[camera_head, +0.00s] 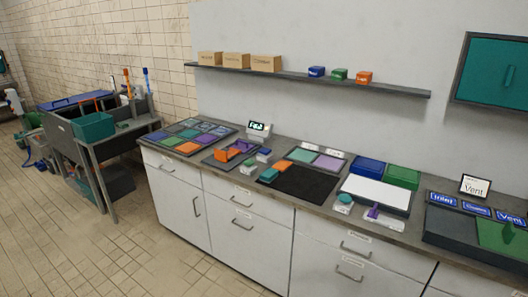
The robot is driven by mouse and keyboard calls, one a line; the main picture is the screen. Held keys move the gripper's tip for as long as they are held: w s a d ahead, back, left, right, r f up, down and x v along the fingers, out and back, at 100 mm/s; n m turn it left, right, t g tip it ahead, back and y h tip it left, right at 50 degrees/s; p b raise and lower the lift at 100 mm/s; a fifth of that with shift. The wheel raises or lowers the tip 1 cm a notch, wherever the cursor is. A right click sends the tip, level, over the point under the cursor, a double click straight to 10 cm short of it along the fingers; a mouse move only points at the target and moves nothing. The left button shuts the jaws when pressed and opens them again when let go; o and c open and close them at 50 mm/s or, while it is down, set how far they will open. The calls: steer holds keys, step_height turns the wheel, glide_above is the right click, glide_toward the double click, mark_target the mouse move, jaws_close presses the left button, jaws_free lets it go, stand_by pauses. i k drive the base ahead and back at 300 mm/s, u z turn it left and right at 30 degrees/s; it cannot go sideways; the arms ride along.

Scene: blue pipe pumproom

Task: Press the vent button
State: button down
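No part clearly marked as the vent button can be made out. At the right end of the counter, a small display sign (475,186) reads "Vent". In front of it, a dark tray (452,225) carries blue labels, and the rightmost label (510,218) also reads "Vent". Below that label is a green panel (492,236) with a small green raised piece (508,231) on it. The right edge of the picture cuts this tray off. A small white block with a teal top (343,200) and a purple piece on a white base (373,212) stand further left. My gripper is not in view.
The long grey counter (412,234) over white cabinets holds trays, a black mat (297,181) and a white board (376,192). A wall shelf (300,76) carries boxes. A teal wall cabinet (497,70) hangs at right. The tiled floor (130,245) in front is clear.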

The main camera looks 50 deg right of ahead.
mark_target(265, 151)
steer(key=i, duration=0.9)
steer(key=u, duration=0.05)
